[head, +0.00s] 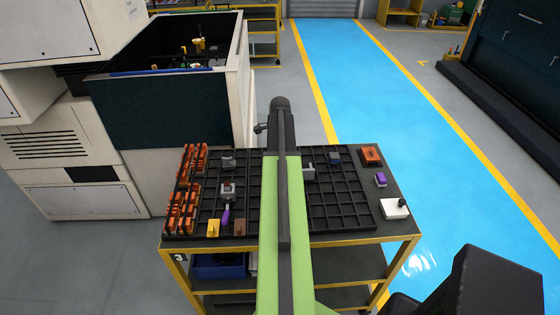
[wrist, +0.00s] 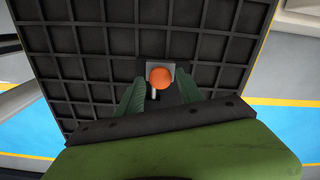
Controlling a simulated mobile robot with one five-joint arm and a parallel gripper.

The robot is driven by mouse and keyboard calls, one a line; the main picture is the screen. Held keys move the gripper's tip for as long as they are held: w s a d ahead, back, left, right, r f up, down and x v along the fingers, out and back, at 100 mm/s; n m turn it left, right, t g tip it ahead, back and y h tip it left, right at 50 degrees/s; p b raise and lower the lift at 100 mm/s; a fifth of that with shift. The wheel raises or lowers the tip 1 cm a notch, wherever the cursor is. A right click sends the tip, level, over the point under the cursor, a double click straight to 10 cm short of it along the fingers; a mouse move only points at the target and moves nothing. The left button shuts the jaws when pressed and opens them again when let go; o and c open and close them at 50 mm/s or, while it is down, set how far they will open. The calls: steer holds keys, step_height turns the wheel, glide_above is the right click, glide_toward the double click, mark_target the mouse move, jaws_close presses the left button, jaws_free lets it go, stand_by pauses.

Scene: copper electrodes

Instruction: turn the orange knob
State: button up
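In the wrist view the round orange knob (wrist: 161,77) sits on a small grey square base in the dark grid tray (wrist: 105,40). A small pale pin shows just below the knob. The green fingers of my gripper (wrist: 161,88) stand apart, one to the left and one to the right of the knob, with a gap on each side. I see no contact, and I cannot tell how high the fingertips are above the base. In the head view my green arm hides the knob and the gripper.
The tray lies on a yellow-framed cart (head: 355,241). Copper-coloured pieces (head: 181,210) stand at its left. Grey fixtures (head: 228,190), a yellow block (head: 213,228) and a purple piece (head: 226,217) are nearby. A white box (head: 394,208) and a purple block (head: 380,180) lie at right.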

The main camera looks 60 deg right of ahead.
steer(key=shift+o, duration=0.3)
steer(key=shift+r, duration=0.1)
step_height(320, 180, up, 6)
steer(key=p, duration=0.6)
step_height(320, 180, up, 17)
steer(key=p, duration=1.7)
steer(key=shift+r, duration=0.15)
